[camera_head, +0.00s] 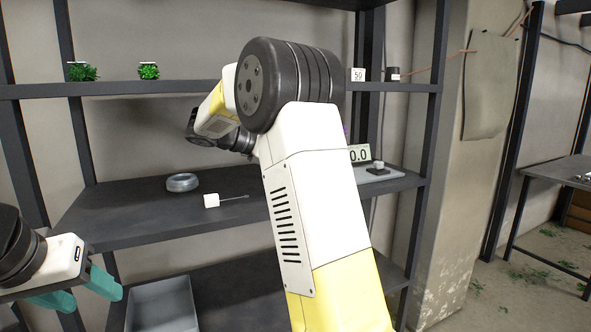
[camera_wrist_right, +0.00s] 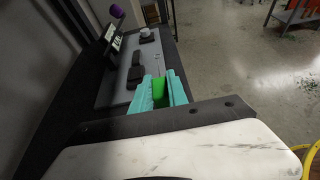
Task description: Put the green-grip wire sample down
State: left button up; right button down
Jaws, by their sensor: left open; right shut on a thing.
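The green-grip wire sample (camera_wrist_right: 159,90) shows in the right wrist view as a green block between the teal fingers of my right gripper (camera_wrist_right: 160,92), which is shut on it. Its wire is too thin to make out clearly. The gripper is close to a grey plate (camera_wrist_right: 119,88) on the shelf; I cannot tell whether the sample touches anything. In the head view my right arm hides the right gripper and the sample. My left gripper (camera_head: 79,292) is open and empty at the lower left, its teal fingers apart.
A grey bin (camera_head: 162,305) stands below. Small plants (camera_head: 149,71) sit on the upper shelf. The middle shelf's front left is clear.

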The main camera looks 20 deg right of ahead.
jog(key=w+d, duration=0.2)
jog(key=d, duration=0.2)
jog(key=w+d+f, duration=0.1)
jog(key=w+d, duration=0.2)
jog(key=d, duration=0.1)
jog(key=w+d, duration=0.3)
jog(key=d, duration=0.2)
jog(key=shift+f, duration=0.2)
jog(key=f, duration=0.3)
jog(key=shift+w+d, duration=0.2)
jog(key=shift+f, duration=0.25)
jog(key=shift+f, duration=0.65)
jog(key=c, duration=1.3)
grip_release()
jog(key=shift+f, duration=0.2)
